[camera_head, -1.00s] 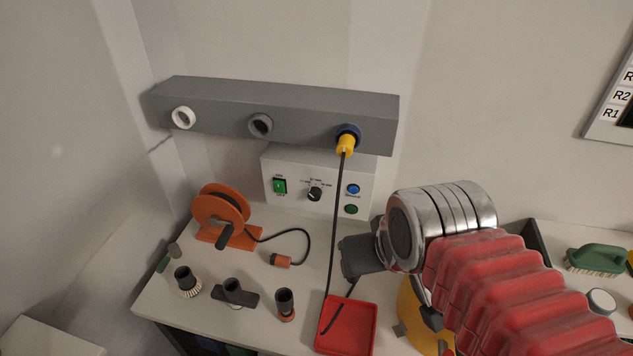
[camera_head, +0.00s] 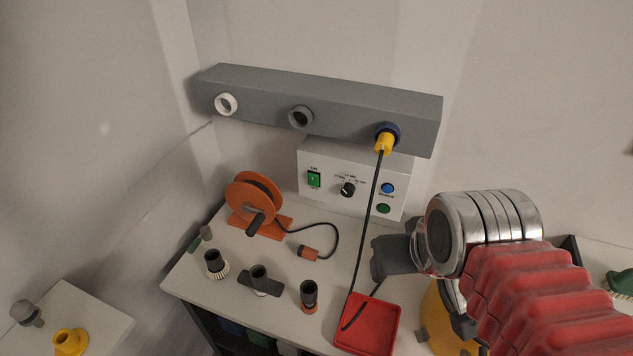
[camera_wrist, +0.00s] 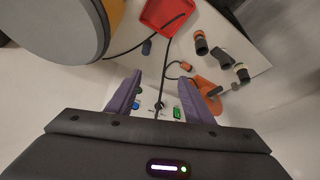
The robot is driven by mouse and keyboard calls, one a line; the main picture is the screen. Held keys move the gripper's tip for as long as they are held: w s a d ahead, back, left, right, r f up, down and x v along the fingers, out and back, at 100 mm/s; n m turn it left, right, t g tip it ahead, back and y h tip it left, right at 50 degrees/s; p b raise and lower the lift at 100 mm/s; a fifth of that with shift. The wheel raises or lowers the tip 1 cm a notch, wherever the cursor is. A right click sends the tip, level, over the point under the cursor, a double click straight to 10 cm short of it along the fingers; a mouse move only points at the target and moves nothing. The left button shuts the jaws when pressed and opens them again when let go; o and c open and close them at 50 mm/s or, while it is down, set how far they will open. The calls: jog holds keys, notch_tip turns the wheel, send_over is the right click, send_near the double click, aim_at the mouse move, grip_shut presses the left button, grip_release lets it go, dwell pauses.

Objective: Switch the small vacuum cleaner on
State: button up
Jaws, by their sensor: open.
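The small vacuum cleaner (camera_head: 438,315) is a yellow drum at the front right of the bench, mostly hidden behind my arm. In the wrist view a large grey round top with a yellow side (camera_wrist: 116,14) fills the upper left and seems to be the same vacuum. Its switch is not visible. My gripper (camera_wrist: 160,98) is open and empty, pointing at a white control box (camera_head: 330,165) with a green rocker switch (camera_head: 314,180), a black knob (camera_head: 347,190), a blue button (camera_head: 387,188) and a green button (camera_head: 383,209). It appears apart from the box.
A yellow plug (camera_head: 384,146) sits in the right socket of a grey wall rail (camera_head: 330,100); its black cable hangs to a red tray (camera_head: 368,325). An orange cable reel (camera_head: 254,200) and several dark nozzles (camera_head: 309,295) stand on the bench's left. A yellow part (camera_head: 70,341) lies far left.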

jog(key=shift+c, duration=0.4)
grip_shut()
dwell(0.4)
dwell(1.2)
